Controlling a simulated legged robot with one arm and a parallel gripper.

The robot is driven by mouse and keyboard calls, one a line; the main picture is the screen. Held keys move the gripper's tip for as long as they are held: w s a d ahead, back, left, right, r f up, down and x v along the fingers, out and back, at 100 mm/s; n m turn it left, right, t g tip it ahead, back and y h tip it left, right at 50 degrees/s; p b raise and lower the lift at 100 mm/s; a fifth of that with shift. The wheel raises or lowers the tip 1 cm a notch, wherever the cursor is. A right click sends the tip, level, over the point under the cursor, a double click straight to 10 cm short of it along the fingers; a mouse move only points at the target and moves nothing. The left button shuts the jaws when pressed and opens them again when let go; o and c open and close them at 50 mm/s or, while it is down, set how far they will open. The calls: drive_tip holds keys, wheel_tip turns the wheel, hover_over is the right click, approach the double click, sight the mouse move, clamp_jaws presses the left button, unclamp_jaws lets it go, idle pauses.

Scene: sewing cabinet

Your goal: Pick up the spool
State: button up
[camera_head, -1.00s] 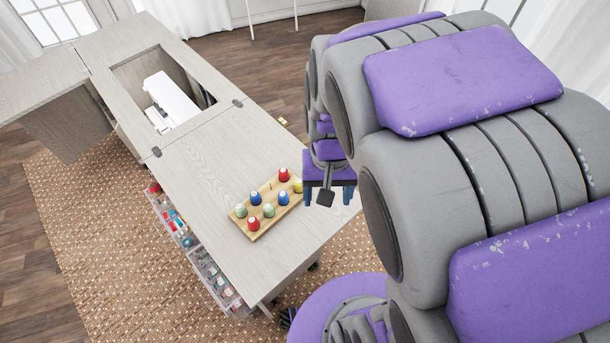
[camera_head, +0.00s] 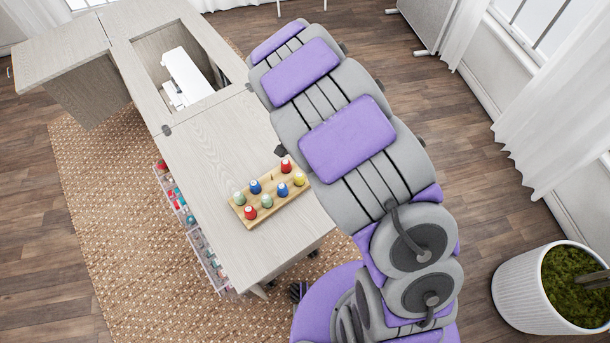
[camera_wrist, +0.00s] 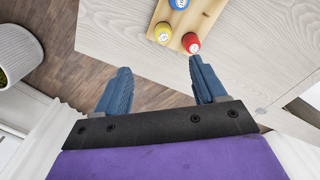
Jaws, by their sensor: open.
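Several coloured thread spools stand upright on a wooden peg board (camera_head: 249,220) on the cabinet top: two red, two blue, two pale green and a yellow one (camera_head: 299,180). The frames do not show which spool is meant. In the wrist view a red spool (camera_wrist: 191,42), a yellow spool (camera_wrist: 163,33) and part of a blue spool show beyond the fingertips. My gripper (camera_wrist: 160,85) is open and empty, its blue fingers wide apart, with the red spool beyond the right fingertip. In the head view my arm hides the gripper.
The pale wood cabinet top (camera_head: 205,150) is clear around the board. A white sewing machine (camera_head: 187,75) sits in the opening behind. Clear bins (camera_head: 205,258) hang along the left side. A white planter (camera_head: 530,285) stands at the lower right.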

drive_tip(key=b, duration=0.1)
hover_over(299, 177)
drive_tip(key=f, duration=0.6)
drive_tip(key=shift+a+f, duration=0.3)
drive_tip(key=shift+f, duration=0.1)
drive_tip(key=f, duration=0.2)
drive_tip(key=d+f, duration=0.1)
drive_tip(key=f, duration=0.1)
drive_tip(key=shift+f+b, duration=0.35)
drive_tip(key=f, duration=0.3)
drive_tip(key=a+f+b, duration=0.1)
drive_tip(key=shift+w+f, duration=0.4)
drive_tip(key=shift+d+f, duration=0.2)
drive_tip(key=shift+f, duration=0.2)
drive_tip(key=shift+d, duration=0.1)
drive_tip(key=shift+c, duration=0.3)
